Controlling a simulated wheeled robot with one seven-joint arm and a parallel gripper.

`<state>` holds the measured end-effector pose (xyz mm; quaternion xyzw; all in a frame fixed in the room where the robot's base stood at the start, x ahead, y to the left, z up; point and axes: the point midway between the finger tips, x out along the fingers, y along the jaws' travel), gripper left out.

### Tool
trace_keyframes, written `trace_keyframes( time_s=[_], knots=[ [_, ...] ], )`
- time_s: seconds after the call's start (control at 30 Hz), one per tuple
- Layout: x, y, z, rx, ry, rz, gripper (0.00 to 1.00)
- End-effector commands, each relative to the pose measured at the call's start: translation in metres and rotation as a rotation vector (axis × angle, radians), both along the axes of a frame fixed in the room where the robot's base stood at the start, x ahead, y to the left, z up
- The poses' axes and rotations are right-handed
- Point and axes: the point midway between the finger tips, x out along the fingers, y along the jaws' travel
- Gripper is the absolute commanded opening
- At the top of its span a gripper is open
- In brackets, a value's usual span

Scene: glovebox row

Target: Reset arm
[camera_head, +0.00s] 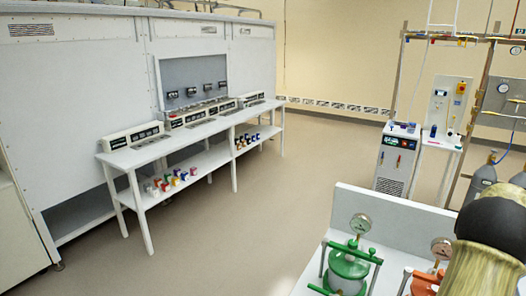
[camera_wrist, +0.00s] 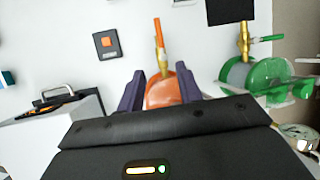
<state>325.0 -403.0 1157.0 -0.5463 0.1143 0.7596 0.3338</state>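My gripper (camera_wrist: 160,88) shows in the wrist view with its two dark purple fingers spread apart. An orange vessel (camera_wrist: 165,92) with a brass stem and orange handle appears beyond and between the fingertips; I cannot tell whether they touch it. Part of the orange vessel (camera_head: 424,282) shows at the lower right of the head view, partly hidden by my arm. A green vessel (camera_head: 347,268) with a gauge stands left of it. The green vessel (camera_wrist: 258,78) is at the right of the wrist view. My gripper is out of the head view.
A white panel (camera_head: 400,218) stands behind the vessels. A white bench (camera_head: 190,136) with instruments and coloured bottles stands at left. A wheeled white cabinet (camera_head: 396,160) and gas cylinders (camera_head: 480,180) stand at right. The floor (camera_head: 270,200) between is clear.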

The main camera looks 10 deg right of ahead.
Motion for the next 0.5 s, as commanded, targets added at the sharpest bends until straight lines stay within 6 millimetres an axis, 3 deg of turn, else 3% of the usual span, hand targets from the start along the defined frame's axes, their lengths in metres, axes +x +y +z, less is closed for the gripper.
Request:
trace_keyframes(
  time_s=[0.17,0.3,0.5],
  knots=[
    [0.031,0.041,-0.002,-0.06,-0.022,0.068,0.35],
    [0.061,0.1,-0.007,-0.143,-0.065,0.153,0.35],
    [0.084,0.194,-0.015,-0.254,-0.158,0.284,0.35]
  ],
)
